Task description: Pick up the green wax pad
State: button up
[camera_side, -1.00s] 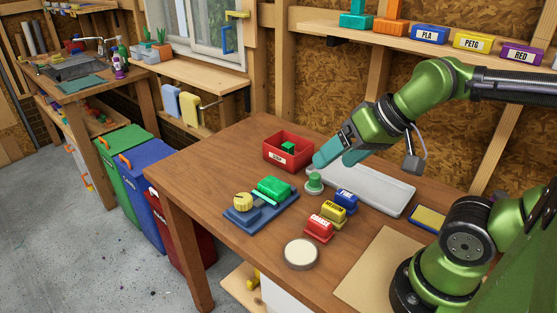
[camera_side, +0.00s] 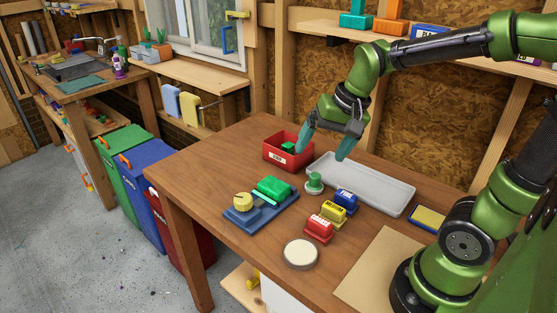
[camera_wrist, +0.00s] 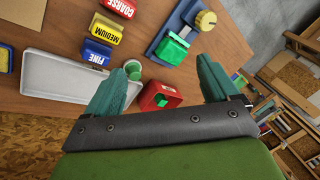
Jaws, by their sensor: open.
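The green wax pad (camera_side: 314,184), a small round pad with a green knob, stands on the wooden table between the red bin and the coloured blocks. In the wrist view the wax pad (camera_wrist: 133,66) shows just beyond the tip of one finger and is partly covered by it. My gripper (camera_side: 322,153) is open and empty, with its teal fingers pointing down. It is above and behind the pad, over the area between the red bin and the grey tray. In the wrist view my gripper (camera_wrist: 168,66) has its fingers wide apart.
The red bin (camera_side: 281,157) with a green cube stands close by, beside the grey tray (camera_side: 390,196). Blue, yellow and red labelled blocks (camera_side: 333,214), a blue fixture (camera_side: 247,217) holding a green block, and a round cream-topped disc (camera_side: 301,253) are nearby.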

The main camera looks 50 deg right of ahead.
aim_at(314, 175)
jog(key=w+d+f+m+g+h, duration=0.1)
jog(key=w+d+f+m+g, duration=0.35)
jog(key=w+d+m, duration=0.6)
jog(key=f+m, duration=0.1)
jog(key=f, duration=0.2)
jog(key=s+f+m, duration=0.1)
jog(key=f+m, duration=0.1)
jog(key=f, duration=0.2)
jog(key=s+d+f+m, duration=0.1)
jog(key=f+m, duration=0.1)
jog(key=f, duration=0.1)
jog(key=shift+f+t, duration=0.25)
jog(key=shift+f, duration=0.05)
jog(key=shift+w+f, duration=0.15)
jog(key=shift+f, duration=1.4)
jog(key=shift+w+f, duration=0.1)
jog(key=shift+f, duration=1.45)
